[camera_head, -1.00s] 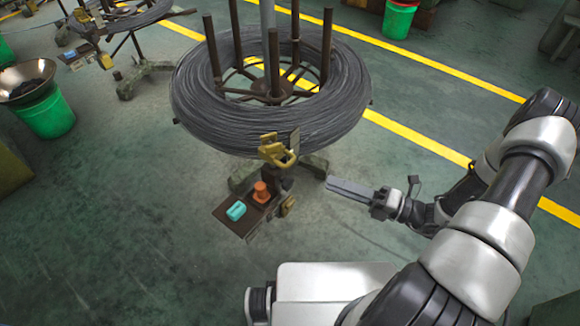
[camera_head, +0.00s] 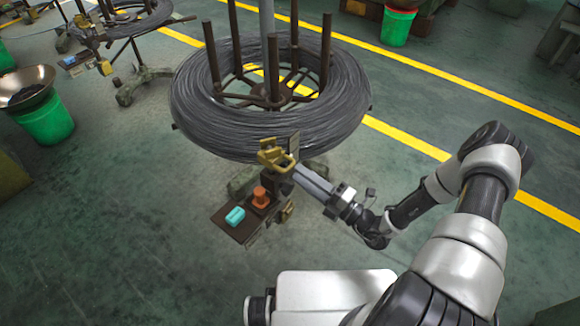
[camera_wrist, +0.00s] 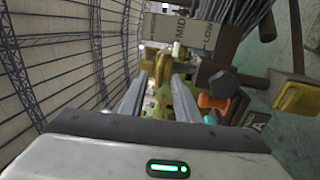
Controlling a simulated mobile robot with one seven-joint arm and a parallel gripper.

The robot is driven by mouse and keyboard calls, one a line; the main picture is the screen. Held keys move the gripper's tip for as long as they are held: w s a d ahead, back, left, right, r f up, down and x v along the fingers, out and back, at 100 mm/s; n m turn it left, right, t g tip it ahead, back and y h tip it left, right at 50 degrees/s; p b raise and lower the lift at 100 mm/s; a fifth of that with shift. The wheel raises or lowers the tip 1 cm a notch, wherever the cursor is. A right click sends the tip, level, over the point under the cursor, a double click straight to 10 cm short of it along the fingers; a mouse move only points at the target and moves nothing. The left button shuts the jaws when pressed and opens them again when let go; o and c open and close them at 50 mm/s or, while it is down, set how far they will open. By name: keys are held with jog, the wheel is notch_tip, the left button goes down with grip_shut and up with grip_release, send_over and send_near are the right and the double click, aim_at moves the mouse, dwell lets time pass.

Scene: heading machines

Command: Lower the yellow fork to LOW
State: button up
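The yellow fork (camera_head: 275,155) sits at the front of the wire coil's stand, above a small shelf. My gripper (camera_head: 298,171) has its fingertips close to the fork's right side, pointing up-left. In the wrist view the fork (camera_wrist: 183,98) shows ahead, between and behind the fingers. The two fingers of my gripper (camera_wrist: 160,84) stand apart, so it is open. I cannot tell whether they touch the fork.
A small dark shelf (camera_head: 235,234) below the fork carries an orange knob (camera_head: 261,198) and a teal block (camera_head: 236,215). The large wire coil (camera_head: 195,112) stands behind. A green bucket (camera_head: 47,122) is at the far left. The floor at front left is clear.

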aim_at(290, 166)
jog(key=x, duration=0.5)
jog(key=shift+w, duration=0.1)
grip_shut()
